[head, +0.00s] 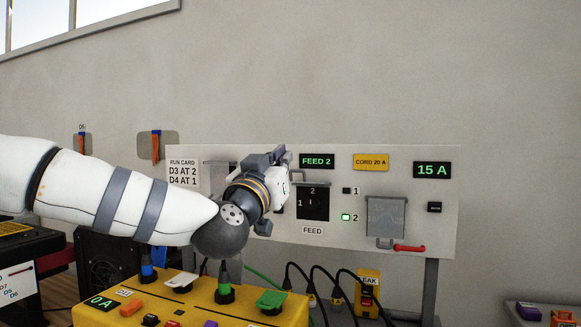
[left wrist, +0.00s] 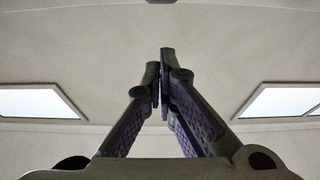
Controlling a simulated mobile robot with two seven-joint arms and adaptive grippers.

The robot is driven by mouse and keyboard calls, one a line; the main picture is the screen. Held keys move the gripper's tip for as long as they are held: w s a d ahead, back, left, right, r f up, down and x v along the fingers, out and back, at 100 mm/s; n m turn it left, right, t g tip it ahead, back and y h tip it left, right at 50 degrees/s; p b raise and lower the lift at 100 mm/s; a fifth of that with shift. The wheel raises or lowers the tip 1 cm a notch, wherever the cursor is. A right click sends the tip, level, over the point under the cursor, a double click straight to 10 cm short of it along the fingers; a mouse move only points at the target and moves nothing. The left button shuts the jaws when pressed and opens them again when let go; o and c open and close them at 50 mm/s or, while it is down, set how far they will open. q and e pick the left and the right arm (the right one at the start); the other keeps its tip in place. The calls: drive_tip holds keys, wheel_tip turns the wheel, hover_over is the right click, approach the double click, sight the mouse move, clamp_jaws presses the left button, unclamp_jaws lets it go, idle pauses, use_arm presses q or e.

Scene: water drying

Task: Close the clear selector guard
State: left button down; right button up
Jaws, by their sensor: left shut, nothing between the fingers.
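The feed selector (head: 313,203) is a black square plate marked 1 and 2 on the white panel, under a green "FEED 2" display (head: 317,161). I cannot clearly make out its clear guard; the gripper may hide part of it. My left gripper (head: 279,154) is just left of the selector's upper left corner, fingertips pointing up, in front of the panel. In the left wrist view its two fingers (left wrist: 160,62) meet near the tips, with nothing between them. I cannot tell whether it touches the guard. My right gripper is not in view.
Another cover (head: 216,176) is partly behind my left arm. A yellow box (head: 190,313) with plugs stands below; black cables (head: 320,275) hang under the panel.

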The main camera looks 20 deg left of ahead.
use_arm(q)
drive_tip(key=x, duration=0.9)
drive_tip(key=shift+w+d+f+b, duration=0.15)
drive_tip(key=shift+w+f+b, duration=0.15)
drive_tip(key=shift+w+b, duration=0.1)
drive_tip(key=s+f, duration=0.1)
drive_tip(key=f, duration=0.2)
drive_tip(key=shift+s+p, duration=0.35)
drive_tip(key=shift+s, duration=0.05)
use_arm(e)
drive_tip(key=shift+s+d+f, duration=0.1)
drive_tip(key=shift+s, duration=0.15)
